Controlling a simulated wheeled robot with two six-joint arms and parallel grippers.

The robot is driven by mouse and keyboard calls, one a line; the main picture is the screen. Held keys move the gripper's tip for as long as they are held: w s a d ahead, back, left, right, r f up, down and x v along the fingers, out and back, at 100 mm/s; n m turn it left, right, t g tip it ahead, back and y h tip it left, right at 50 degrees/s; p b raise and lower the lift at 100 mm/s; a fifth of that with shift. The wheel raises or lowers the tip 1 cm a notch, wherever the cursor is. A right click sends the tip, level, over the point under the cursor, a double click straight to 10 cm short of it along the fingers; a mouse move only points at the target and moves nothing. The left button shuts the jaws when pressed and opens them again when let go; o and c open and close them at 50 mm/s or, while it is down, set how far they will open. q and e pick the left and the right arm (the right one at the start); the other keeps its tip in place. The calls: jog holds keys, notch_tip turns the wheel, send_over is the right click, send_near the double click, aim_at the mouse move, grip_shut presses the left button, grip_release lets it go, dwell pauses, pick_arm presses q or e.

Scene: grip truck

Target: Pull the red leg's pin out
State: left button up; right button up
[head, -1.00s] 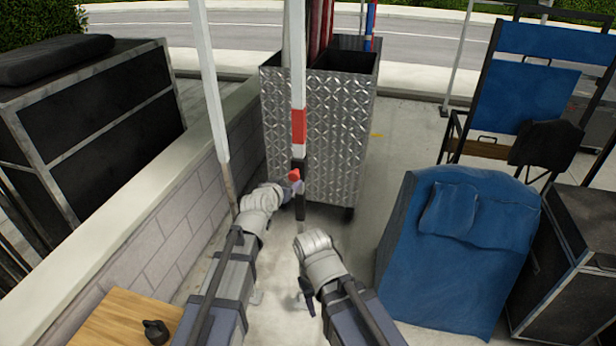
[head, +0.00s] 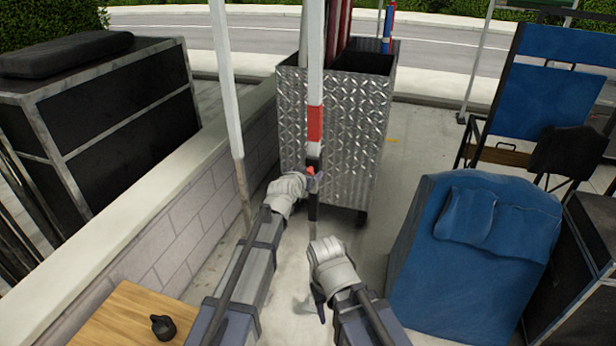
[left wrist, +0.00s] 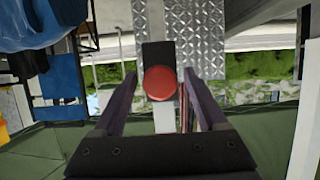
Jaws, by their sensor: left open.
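The red leg (head: 315,124) is a white pole with a red band and a black lower section, standing upright in front of a metal cart. Its pin has a round red knob (head: 311,170) on the black section. In the left wrist view the knob (left wrist: 160,83) sits between the open fingers of my left gripper (left wrist: 160,90), with a gap on both sides. In the head view my left gripper (head: 306,178) is at the knob, its fingers partly hidden. My right gripper (head: 313,303) hangs low, away from the leg; its fingers are too unclear to read.
The diamond-plate cart (head: 350,130) stands close behind the leg. Another white pole (head: 226,90) and a low block wall (head: 205,225) are on the left. A blue-covered object (head: 465,265) is on the right. Open pavement (head: 375,230) lies between.

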pick_arm(q)
jog(key=shift+s, duration=0.1)
jog(key=shift+c, duration=0.3)
grip_shut()
dwell(0.9)
